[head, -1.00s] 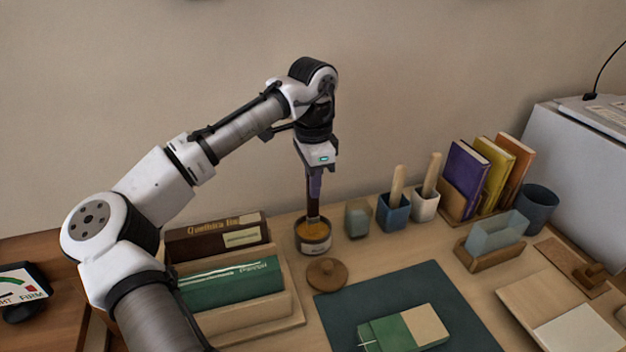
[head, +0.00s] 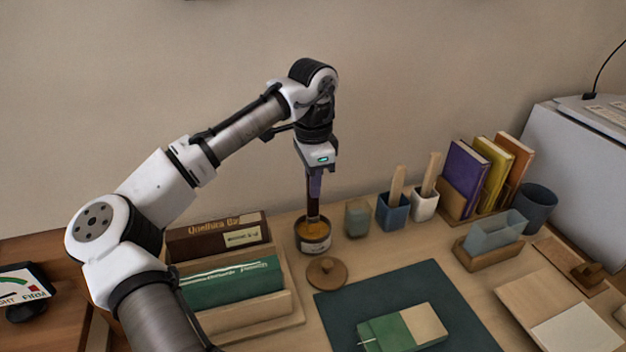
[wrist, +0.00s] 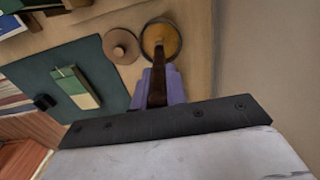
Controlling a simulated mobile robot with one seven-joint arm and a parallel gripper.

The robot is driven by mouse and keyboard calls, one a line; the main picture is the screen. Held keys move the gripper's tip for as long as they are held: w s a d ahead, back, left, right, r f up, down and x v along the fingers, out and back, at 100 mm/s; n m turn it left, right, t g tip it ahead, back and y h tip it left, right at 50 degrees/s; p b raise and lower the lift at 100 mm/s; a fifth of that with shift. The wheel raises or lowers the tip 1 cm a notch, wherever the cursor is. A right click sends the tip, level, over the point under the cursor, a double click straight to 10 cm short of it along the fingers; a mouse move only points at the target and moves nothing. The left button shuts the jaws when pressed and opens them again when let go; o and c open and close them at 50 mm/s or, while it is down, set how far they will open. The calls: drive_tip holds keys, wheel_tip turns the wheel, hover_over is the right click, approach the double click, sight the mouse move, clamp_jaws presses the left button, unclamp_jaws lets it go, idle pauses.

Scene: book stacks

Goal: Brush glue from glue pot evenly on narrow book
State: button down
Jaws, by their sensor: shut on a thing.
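My gripper (head: 315,186) points straight down and is shut on the dark handle of a brush (head: 312,207). The brush's lower end is inside the glue pot (head: 313,245), a round pot with amber glue; its bristles are hidden. In the wrist view the purple fingers (wrist: 160,86) flank the brown brush handle (wrist: 158,75), which reaches into the glue pot (wrist: 174,52). A small green and cream book (head: 402,330) lies flat on the dark green mat (head: 350,292); it also shows in the wrist view (wrist: 74,86). I cannot tell whether it is the narrow book.
The pot's round wooden lid (head: 327,272) lies just in front of the pot. A wooden rack (head: 292,322) with brown and green books stands left. A glass jar (head: 358,218) and two tool cups (head: 393,212) stand close right of the pot.

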idle(0.4)
wheel_tip(320, 180, up, 7)
drive_tip(key=p, duration=0.7)
drive_tip(key=shift+f, duration=0.1)
idle(0.6)
